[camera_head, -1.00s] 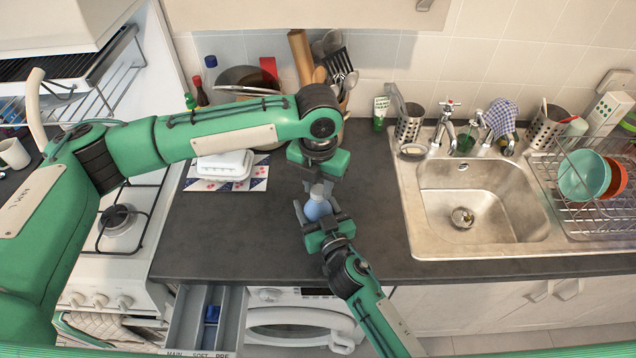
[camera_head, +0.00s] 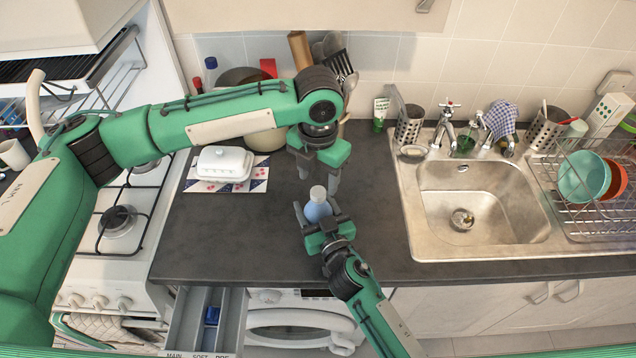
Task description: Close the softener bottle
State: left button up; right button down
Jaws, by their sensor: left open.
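The softener bottle (camera_head: 318,210) is a small blue bottle standing upright over the dark counter, with a pale grey top (camera_head: 318,192) on its neck. My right gripper (camera_head: 316,213) reaches in from the front and is shut around the bottle's body. My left gripper (camera_head: 319,178) points down just above and behind the bottle. Its fingers are apart, with nothing seen between them, and look clear of the bottle's top. Whether the top is fully tightened is too small to tell.
A white butter dish (camera_head: 225,163) sits on a patterned mat at the left. The sink (camera_head: 480,205) is at the right. An open detergent drawer (camera_head: 205,325) and the washer (camera_head: 300,325) are below the counter edge. Utensils and pots stand along the back wall.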

pick_arm(q)
notch_tip(320, 180, up, 8)
jog(key=shift+r, duration=0.25)
pick_arm(e)
jog(key=shift+c, duration=1.6)
grip_release()
pick_arm(q)
notch_tip(320, 180, down, 5)
jog(key=b, duration=0.4)
jog(key=shift+r+b, duration=0.2)
jog(key=shift+b, duration=0.1)
jog(key=shift+f, duration=0.1)
pick_arm(e)
jog(key=v, duration=1.4)
jog(key=shift+w, duration=0.15)
pick_arm(q)
jog(key=shift+f, duration=0.1)
pick_arm(e)
jog(key=shift+f, duration=0.1)
